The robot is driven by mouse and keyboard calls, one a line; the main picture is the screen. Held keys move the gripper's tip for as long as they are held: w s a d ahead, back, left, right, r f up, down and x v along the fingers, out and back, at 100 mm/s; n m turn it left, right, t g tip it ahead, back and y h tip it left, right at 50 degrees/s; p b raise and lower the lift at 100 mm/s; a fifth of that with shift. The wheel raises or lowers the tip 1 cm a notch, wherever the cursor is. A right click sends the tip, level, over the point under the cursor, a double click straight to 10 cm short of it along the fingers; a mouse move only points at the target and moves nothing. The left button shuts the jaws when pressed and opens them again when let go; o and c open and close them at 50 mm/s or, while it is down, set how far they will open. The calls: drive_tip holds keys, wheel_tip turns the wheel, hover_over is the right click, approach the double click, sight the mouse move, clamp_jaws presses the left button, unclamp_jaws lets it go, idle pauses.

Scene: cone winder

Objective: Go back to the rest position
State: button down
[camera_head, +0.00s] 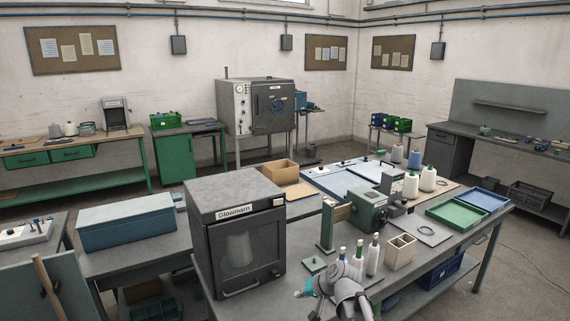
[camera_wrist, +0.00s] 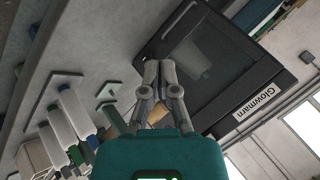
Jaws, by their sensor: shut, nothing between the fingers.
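My gripper (camera_wrist: 160,68) is shut and empty in the wrist view, its two fingers close together. In the head view my gripper (camera_head: 304,292) shows small at the bottom middle, above the front of the grey workbench (camera_head: 420,262). It is to the right of the dark Glowmarn oven (camera_head: 237,245), whose glass door is shut with a pale cone behind it. In the wrist view the oven (camera_wrist: 215,60) lies beyond my fingertips. I cannot tell the exact gap between them.
Several white bobbins (camera_head: 372,255) and a divided beige box (camera_head: 400,251) stand right of my gripper. A green winding machine (camera_head: 367,208), a green post (camera_head: 326,228), a green tray (camera_head: 457,215) and a blue tray (camera_head: 483,200) are behind. Some bare benchtop lies at right.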

drive_tip(key=s+d+f+g+h, duration=0.2)
drive_tip(key=s+d+h, duration=0.1)
drive_tip(key=s+d, duration=0.3)
drive_tip(key=s+d+f+n+g+h, duration=0.1)
drive_tip(key=s+d+f+g+h, duration=0.2)
drive_tip(key=s+d, duration=0.3)
drive_tip(key=shift+s+d+h, duration=0.2)
drive_tip(key=shift+s+h, duration=0.3)
drive_tip(key=shift+s, duration=0.55)
